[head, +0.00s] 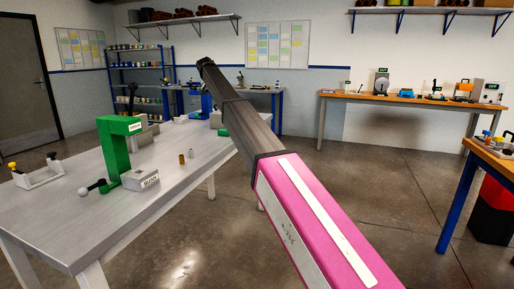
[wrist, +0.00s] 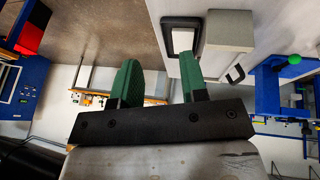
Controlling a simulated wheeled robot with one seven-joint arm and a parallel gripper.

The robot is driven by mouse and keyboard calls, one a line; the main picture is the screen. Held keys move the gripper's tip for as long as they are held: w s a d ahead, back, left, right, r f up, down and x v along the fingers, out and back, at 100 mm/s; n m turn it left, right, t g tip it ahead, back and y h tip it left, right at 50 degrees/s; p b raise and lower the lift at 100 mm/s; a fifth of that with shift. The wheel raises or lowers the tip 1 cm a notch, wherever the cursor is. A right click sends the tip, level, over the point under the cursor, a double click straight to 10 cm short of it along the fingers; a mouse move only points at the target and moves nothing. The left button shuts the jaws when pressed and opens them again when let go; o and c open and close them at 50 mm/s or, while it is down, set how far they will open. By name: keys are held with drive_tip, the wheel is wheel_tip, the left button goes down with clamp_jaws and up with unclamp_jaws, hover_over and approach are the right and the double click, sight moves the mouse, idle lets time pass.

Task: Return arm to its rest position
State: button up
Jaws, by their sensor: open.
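In the wrist view, my gripper (wrist: 160,80) has two green fingers standing apart on a black crossbar. The gap between them is empty, with floor and a pale surface showing behind. In the head view, my arm (head: 312,222), pink with a white strip and dark further out, reaches from the lower right up to the left, beside and beyond the metal table. I cannot make out the gripper fingers in the head view.
The metal table (head: 60,222) at left carries a green C-shaped stand (head: 113,150), a grey block (head: 141,179) and small parts. A wooden-topped bench (head: 345,96) stands at the back right; another bench (head: 493,150) is at the right edge. The floor (head: 400,185) between is clear.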

drive_tip(key=s+d+f+n+g, duration=0.1)
drive_tip(key=s+d+f, duration=0.6)
drive_tip(key=f, duration=0.5)
drive_tip(key=s+d+f+y, duration=0.1)
drive_tip(key=s+d+f, duration=0.4)
drive_tip(key=d+f, duration=0.45)
drive_tip(key=s+d+f+n+g, duration=0.1)
drive_tip(key=s+d+f, duration=0.6)
drive_tip(key=f, duration=0.6)
drive_tip(key=s+d+f+y, duration=0.1)
drive_tip(key=s+d+f, duration=0.4)
drive_tip(key=s, duration=0.5)
drive_tip(key=s+d+f+n+g+y, duration=0.1)
drive_tip(key=s+d+f, duration=0.4)
drive_tip(key=s+f, duration=0.3)
drive_tip(key=s+d+f, duration=0.5)
drive_tip(key=s+f, duration=0.1)
drive_tip(key=s, duration=0.8)
drive_tip(key=shift+s+f+y, duration=0.2)
drive_tip(key=shift+y, duration=0.2)
